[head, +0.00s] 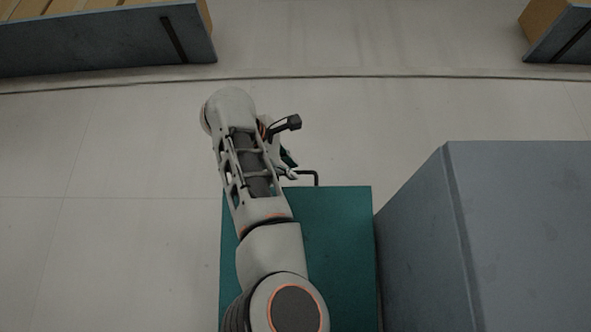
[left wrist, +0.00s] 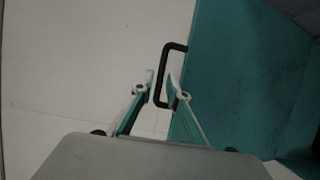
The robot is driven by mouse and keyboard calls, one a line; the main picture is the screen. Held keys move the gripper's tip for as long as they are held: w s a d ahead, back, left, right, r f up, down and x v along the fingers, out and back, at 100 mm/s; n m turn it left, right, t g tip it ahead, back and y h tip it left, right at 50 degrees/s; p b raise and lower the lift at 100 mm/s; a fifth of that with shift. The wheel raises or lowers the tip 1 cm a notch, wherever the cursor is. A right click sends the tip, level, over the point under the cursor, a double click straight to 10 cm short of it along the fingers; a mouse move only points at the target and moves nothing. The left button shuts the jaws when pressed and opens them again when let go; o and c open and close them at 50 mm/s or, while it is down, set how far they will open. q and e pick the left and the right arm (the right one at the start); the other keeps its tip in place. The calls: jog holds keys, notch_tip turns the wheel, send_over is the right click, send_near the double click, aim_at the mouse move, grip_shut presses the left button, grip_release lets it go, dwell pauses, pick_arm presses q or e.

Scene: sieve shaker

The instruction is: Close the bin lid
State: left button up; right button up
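The bin is teal, and its flat teal panel, which looks like the lid (head: 340,240), lies below my left arm in the head view. It also fills the right of the left wrist view (left wrist: 235,75). A black U-shaped handle (head: 316,178) sticks out from its far edge; it also shows in the left wrist view (left wrist: 163,62). My left gripper (head: 291,166) is at the handle, partly hidden by my arm. In the left wrist view its fingers (left wrist: 160,92) are apart, with the handle's outer bar between them; contact is unclear. My right gripper is out of view.
A large grey box-like block (head: 525,235) stands close to the right of the bin. Grey-sided crates with tan contents stand at the far left (head: 110,40) and far right (head: 560,38). The pale floor left of and beyond the bin is clear.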

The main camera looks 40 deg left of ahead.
pick_arm(q)
jog(key=x, duration=0.2)
jog(key=shift+w+a+p, duration=0.1)
jog(key=shift+w+p, duration=0.15)
jog(key=shift+p, duration=0.05)
jog(key=shift+w+a, duration=0.1)
jog(key=shift+w, duration=0.2)
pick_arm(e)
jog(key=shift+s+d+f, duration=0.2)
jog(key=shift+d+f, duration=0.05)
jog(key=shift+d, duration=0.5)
pick_arm(q)
grip_shut()
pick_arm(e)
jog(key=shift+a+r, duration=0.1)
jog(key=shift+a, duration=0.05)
pick_arm(q)
jog(key=shift+f, duration=0.15)
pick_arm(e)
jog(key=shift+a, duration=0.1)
